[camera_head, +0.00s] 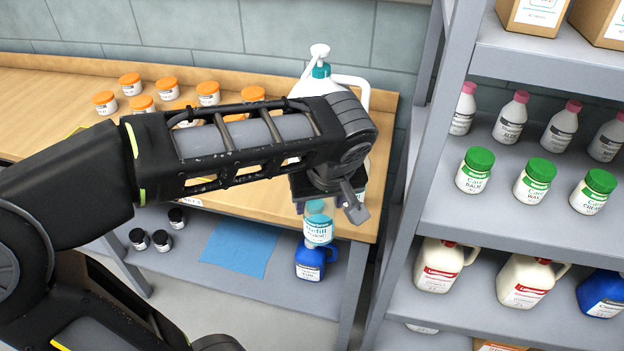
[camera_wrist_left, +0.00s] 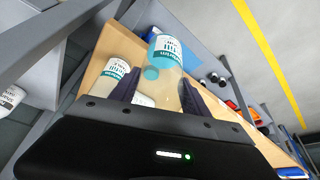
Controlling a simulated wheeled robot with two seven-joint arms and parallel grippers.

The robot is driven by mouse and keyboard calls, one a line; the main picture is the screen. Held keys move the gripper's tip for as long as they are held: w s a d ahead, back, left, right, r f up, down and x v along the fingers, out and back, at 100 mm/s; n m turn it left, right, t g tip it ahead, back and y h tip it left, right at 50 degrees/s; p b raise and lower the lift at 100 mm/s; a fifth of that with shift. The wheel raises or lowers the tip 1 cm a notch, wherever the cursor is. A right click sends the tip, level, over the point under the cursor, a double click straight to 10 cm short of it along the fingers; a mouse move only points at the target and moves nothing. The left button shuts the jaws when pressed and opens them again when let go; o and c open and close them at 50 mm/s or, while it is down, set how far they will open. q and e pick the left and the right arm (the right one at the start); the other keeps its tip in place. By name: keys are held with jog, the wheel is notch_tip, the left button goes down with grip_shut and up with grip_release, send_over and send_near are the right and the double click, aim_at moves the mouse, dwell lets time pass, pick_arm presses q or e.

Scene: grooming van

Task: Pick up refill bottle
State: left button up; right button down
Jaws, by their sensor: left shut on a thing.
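The refill bottle (camera_head: 318,232), with a teal and white label, shows just below my left gripper (camera_head: 335,202) in the head view, partly hidden by the gripper. In the left wrist view the clear bottle (camera_wrist_left: 166,60) sits between the two dark fingers of my left gripper (camera_wrist_left: 160,95), which is shut on it. In the head view it appears in front of the wooden bench's (camera_head: 375,150) right end. My right gripper is not in view.
A blue jug (camera_head: 311,262) and blue cloth (camera_head: 240,247) are on the lower shelf. A grey rack (camera_head: 500,207) with bottles and jars stands at right.

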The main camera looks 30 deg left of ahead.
aim_at(324, 215)
pick_arm(q)
jog(key=shift+s+d, duration=1.1)
jog(key=shift+d, duration=0.05)
